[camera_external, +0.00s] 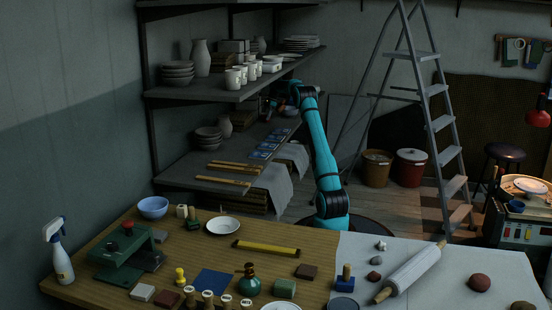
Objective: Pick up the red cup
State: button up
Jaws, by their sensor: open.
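I cannot make out a red cup anywhere in the external view. Several white cups (233,79) stand in a row on the upper shelf. My teal arm rises from the floor behind the table, bent at the top toward the shelves. My gripper (270,103) is small and dark, just below the front edge of the upper shelf. It is open, and I see nothing between its fingers. It is apart from the white cups.
The upper shelf (205,93) also bears plates and a vase (201,58). The lower shelf (195,180) holds bowls, blue tiles and wooden tools. A stepladder (440,122) stands right of my arm. The wooden table (215,255) in front is crowded with tools. A red lidded bucket (411,170) stands behind.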

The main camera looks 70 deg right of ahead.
jog(key=shift+x, duration=1.1)
jog(key=shift+c, duration=0.5)
jog(key=c, duration=1)
